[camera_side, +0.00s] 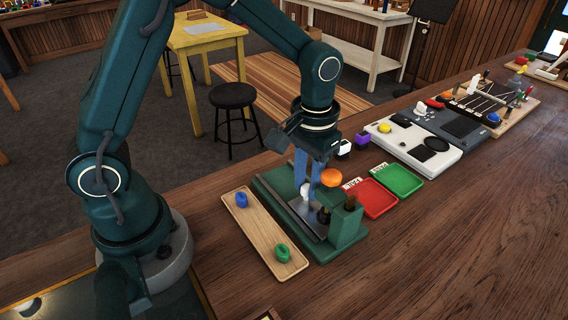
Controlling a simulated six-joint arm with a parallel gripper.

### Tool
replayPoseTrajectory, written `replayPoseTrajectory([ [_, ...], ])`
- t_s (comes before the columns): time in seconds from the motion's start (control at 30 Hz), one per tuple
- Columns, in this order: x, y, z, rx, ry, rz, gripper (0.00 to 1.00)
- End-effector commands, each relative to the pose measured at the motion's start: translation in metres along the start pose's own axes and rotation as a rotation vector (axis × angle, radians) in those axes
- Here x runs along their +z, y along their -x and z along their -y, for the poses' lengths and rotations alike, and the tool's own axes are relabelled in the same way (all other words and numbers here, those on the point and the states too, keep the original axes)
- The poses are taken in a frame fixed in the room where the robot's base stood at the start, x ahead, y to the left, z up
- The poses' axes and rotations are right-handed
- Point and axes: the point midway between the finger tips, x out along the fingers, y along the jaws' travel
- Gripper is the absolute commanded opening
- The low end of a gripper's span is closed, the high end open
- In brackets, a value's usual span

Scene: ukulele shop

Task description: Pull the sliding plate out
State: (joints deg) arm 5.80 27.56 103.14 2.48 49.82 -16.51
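A green fixture (347,228) stands on the wooden bench and carries a grey metal plate (302,212) that looks like the sliding plate. Upright dark parts and an orange ball-shaped knob (331,178) show at its right side. My gripper (307,188) points down over the fixture, with its bluish fingers close to the plate and just left of the orange knob. The fingertips are small and partly merge with a pale part at the plate. I cannot tell whether they touch or hold anything.
A wooden tray (252,228) with a blue and a green piece lies left of the fixture. A red tray (377,199) and a green tray (399,180) lie to its right. A white panel (440,162) and instrument parts stand beyond. The front right bench is clear.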

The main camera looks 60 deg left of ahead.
Motion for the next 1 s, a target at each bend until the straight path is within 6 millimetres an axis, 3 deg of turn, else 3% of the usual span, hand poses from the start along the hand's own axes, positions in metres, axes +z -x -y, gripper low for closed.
replayPoseTrajectory([
  [0.07,0.0000,0.0002,0.0000,0.000,0.000,0.000,0.00],
  [1.0,0.0000,0.0009,-0.0001,0.000,0.000,0.000,0.00],
])
